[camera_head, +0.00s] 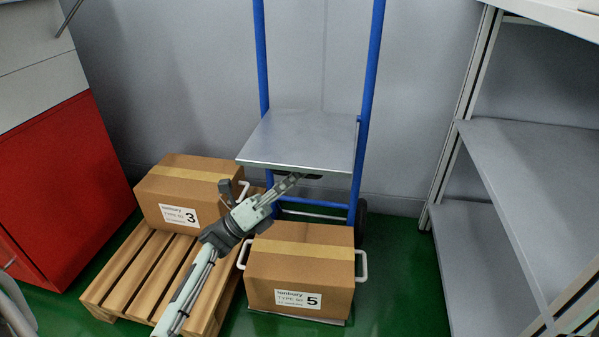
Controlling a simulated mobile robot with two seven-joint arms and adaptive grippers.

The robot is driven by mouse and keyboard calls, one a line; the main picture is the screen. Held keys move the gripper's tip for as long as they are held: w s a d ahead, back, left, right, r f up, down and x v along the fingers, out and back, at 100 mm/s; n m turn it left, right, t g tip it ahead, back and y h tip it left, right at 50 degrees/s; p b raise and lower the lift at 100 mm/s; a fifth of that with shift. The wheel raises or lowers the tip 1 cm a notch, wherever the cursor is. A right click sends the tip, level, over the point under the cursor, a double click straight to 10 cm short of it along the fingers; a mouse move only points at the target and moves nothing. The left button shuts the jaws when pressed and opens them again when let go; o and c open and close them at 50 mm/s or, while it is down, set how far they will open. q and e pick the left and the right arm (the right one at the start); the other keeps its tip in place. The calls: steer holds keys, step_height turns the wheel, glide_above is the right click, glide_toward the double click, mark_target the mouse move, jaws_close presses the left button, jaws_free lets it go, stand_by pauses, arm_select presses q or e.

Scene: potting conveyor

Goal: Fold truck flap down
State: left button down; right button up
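The hand truck (367,75) has blue uprights and stands against the back wall. Its grey flap (305,138) sticks out about level between the uprights, at mid-height. My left gripper (292,182) reaches in from the lower left, with its fingers at the flap's front edge, partly below it. I cannot tell whether the fingers touch the flap or how far apart they are. A box marked 5 (300,268) with white side handles stands below the flap, on a thin plate at the floor. My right gripper is not in view.
A box marked 3 (170,200) sits on a wooden pallet (130,268) to the left, behind my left arm. A red cabinet (60,190) stands at far left. Grey shelving (535,160) stands at right. Green floor (400,285) is clear between box 5 and the shelving.

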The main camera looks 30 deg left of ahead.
arm_select(q)
steer(key=shift+f, duration=0.4)
steer(key=c, duration=1.7)
jaws_free()
steer(key=shift+o, duration=0.5)
steer(key=shift+r, duration=0.1)
steer(key=v, duration=1.2)
steer(key=shift+r, duration=0.1)
